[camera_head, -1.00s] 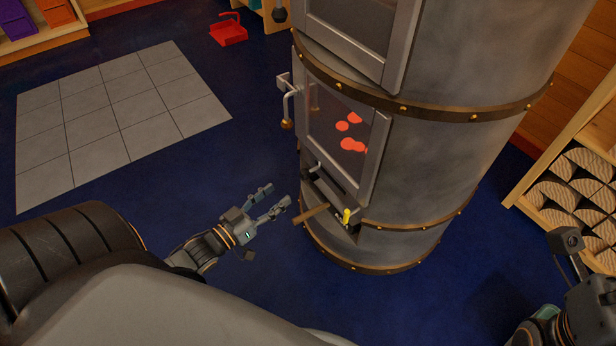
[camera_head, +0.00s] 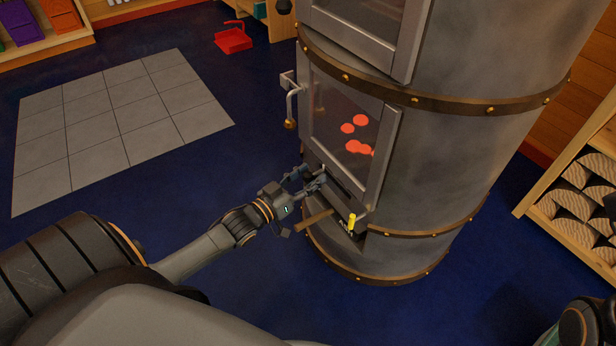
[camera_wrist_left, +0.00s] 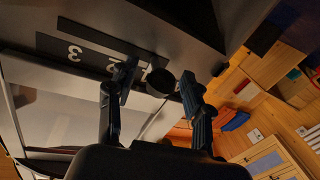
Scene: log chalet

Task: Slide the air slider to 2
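The air slider is a dark strip with white numbers on the stove; its dark round knob (camera_wrist_left: 160,82) shows in the left wrist view, near the end away from the 3 and past the 2. The number plate (camera_wrist_left: 58,46) shows 3 and 2; a further mark beside the knob is partly hidden by a finger. My left gripper (camera_head: 309,180) is at the stove front below the glass door. In the left wrist view its open fingers (camera_wrist_left: 157,90) stand on either side of the knob, with gaps visible. My right gripper is not in view; only part of that arm shows.
The round metal stove (camera_head: 450,170) has glowing coals behind glass. A wooden handle (camera_head: 314,221) and a yellow knob (camera_head: 351,222) sit just below my left gripper. A log rack (camera_head: 535,201) stands at right. Blue floor and grey tiles (camera_head: 110,120) at left are clear.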

